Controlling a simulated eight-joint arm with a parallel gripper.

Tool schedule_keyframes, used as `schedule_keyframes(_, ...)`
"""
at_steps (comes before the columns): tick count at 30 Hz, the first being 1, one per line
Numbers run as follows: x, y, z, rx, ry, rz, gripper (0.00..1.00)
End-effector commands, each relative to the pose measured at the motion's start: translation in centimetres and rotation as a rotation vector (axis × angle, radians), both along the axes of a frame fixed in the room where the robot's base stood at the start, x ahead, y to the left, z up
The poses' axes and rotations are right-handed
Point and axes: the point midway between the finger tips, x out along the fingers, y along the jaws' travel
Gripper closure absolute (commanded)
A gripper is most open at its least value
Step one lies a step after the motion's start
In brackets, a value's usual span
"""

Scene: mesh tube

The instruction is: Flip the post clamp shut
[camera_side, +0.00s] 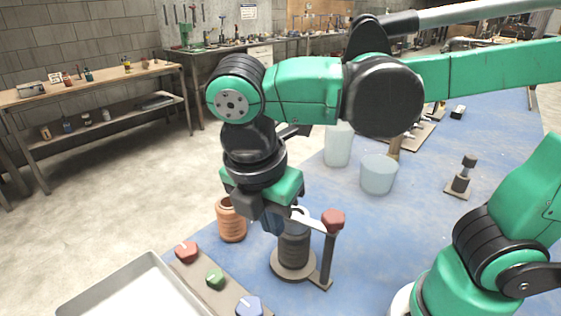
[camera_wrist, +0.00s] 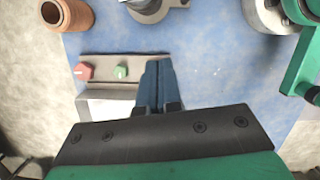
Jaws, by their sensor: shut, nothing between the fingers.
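The post clamp has a dark ribbed cylinder (camera_side: 294,251) on a round base, with a thin upright post (camera_side: 327,260) to its right. A pale lever (camera_side: 308,219) slants slightly down from the cylinder's top to a red knob (camera_side: 333,220) at the post's top. I cannot tell how the lever joins the post. In the wrist view part of a grey round base (camera_wrist: 150,9), likely the clamp's, shows at the top edge. My gripper (camera_side: 272,228) points down, shut and empty, just left of the cylinder's top; contact is unclear. Its blue fingers (camera_wrist: 157,68) are together in the wrist view.
An orange ribbed spool (camera_side: 231,219) stands left of the clamp. In front lies a panel with red (camera_side: 186,252), green (camera_side: 215,279) and blue (camera_side: 249,306) knobs, beside a pale tray (camera_side: 135,289). Translucent cups (camera_side: 378,174) stand behind.

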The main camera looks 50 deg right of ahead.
Motion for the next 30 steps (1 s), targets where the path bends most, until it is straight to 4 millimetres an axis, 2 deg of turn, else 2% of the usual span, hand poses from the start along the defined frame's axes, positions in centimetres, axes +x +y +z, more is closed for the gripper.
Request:
schedule_keyframes(3, 0.1, -0.6, -2.2, 0.001, 0.000, -0.002, 1.00)
schedule_keyframes(8, 0.2, -1.2, -4.5, 0.001, -0.001, -0.003, 1.00)
schedule_keyframes(12, 0.6, -3.5, -4.3, 0.001, -0.001, -0.008, 1.00)
schedule_keyframes(16, 0.9, -4.6, -4.3, 0.002, -0.002, -0.006, 1.00)
schedule_keyframes(30, 1.0, -5.2, -4.2, 0.001, -0.002, -0.017, 1.00)
